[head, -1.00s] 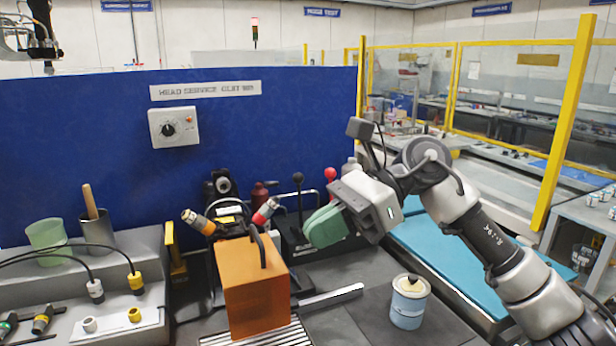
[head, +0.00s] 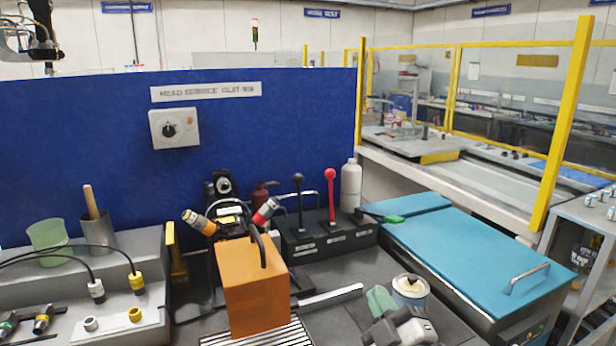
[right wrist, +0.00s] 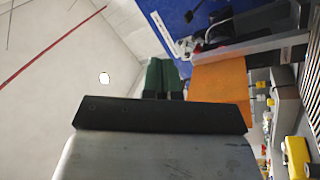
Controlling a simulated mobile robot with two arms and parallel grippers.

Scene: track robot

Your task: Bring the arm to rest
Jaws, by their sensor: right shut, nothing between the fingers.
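My right gripper (head: 380,299) is low in the head view, at the bottom edge right of the centre. Its green fingers are shut and empty. In the right wrist view the shut green fingers (right wrist: 163,76) show beyond the dark gripper plate.
An orange block (head: 255,290) with a dark handle stands left of the gripper. Behind it are a lever box (head: 325,240) with black and red knobs and a white bottle (head: 350,185). A blue-lidded case (head: 470,245) lies to the right. A blue panel (head: 90,150) closes the back.

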